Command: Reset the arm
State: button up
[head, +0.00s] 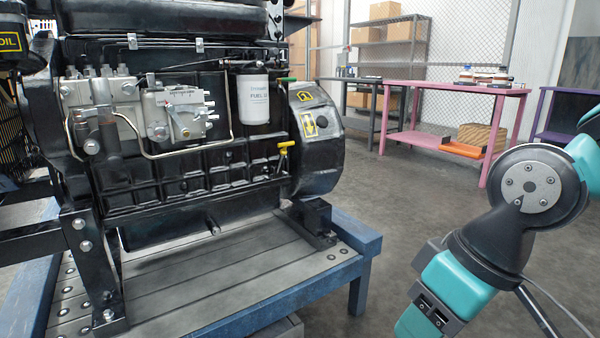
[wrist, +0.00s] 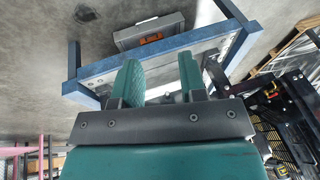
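My gripper (wrist: 160,75) shows in the wrist view, with two teal padded fingers standing apart and nothing seen between them. Beyond the fingers is the blue-framed stand (wrist: 92,72). In the head view my teal and black arm is at the right, bent at a round grey joint and apart from the engine. My gripper is outside the head view. The black diesel engine (head: 200,185) sits on the blue-framed stand (head: 352,262) at the left. It carries a white fuel filter (head: 253,98) and a yellow handle (head: 283,157).
A grey box (wrist: 149,30) with something orange in it is near the stand. A pink table (head: 455,88) holds jars and has an orange tray (head: 463,148) on its lower shelf. Grey shelving (head: 410,42) holds cardboard boxes. Open floor (head: 390,215) lies between stand and tables.

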jog(key=s+d+r+p, duration=0.1)
jog(key=s+d+r, duration=0.15)
jog(key=s, duration=0.35)
notch_tip(320, 180, up, 37)
jog(key=w+a+p, duration=0.1)
jog(key=p, duration=3.6)
jog(key=shift+g, duration=0.4)
jog(key=shift+a, duration=0.1)
